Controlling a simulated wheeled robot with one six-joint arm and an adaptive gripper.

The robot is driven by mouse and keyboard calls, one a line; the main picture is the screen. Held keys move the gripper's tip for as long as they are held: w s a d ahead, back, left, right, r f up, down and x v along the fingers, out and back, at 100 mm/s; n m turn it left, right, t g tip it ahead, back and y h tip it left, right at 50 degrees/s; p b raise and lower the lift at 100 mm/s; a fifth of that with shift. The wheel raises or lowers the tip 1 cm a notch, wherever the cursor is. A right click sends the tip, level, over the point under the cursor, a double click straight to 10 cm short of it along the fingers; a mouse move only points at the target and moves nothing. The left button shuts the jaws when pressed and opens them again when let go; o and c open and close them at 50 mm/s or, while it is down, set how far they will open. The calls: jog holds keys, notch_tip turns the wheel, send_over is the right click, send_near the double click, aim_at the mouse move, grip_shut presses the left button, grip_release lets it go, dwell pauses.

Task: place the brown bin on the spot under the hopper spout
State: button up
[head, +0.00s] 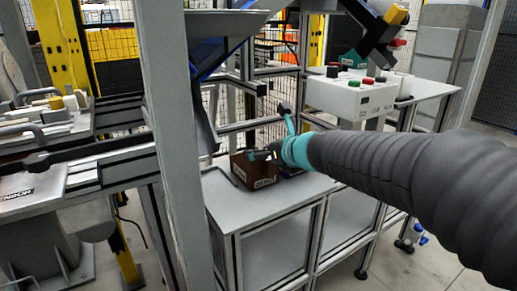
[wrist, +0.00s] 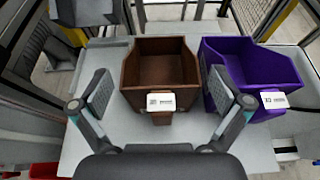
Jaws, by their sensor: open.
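The brown bin (head: 250,172) stands upright on a grey table, partly behind my gripper in the head view. In the wrist view the empty brown bin (wrist: 160,68) has a white label on its front. My gripper (head: 271,132) is open at the bin's near end. In the wrist view my gripper (wrist: 160,88) has one finger on each side of the bin's front, with gaps between. A blue and grey hopper (head: 207,65) hangs left of the bin, beside a grey post. I cannot make out a marked spot under its spout.
A purple bin (wrist: 250,72) stands close to the right of the brown bin, near my right finger. The grey table (head: 235,212) has bare room in front. A control box with buttons (head: 350,97) stands behind. A grey post (head: 175,130) rises at the left.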

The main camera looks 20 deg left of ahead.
jog(key=v, duration=0.7)
jog(key=shift+s+d+p, duration=0.25)
jog(key=shift+p, duration=0.15)
jog(key=shift+r, duration=0.1)
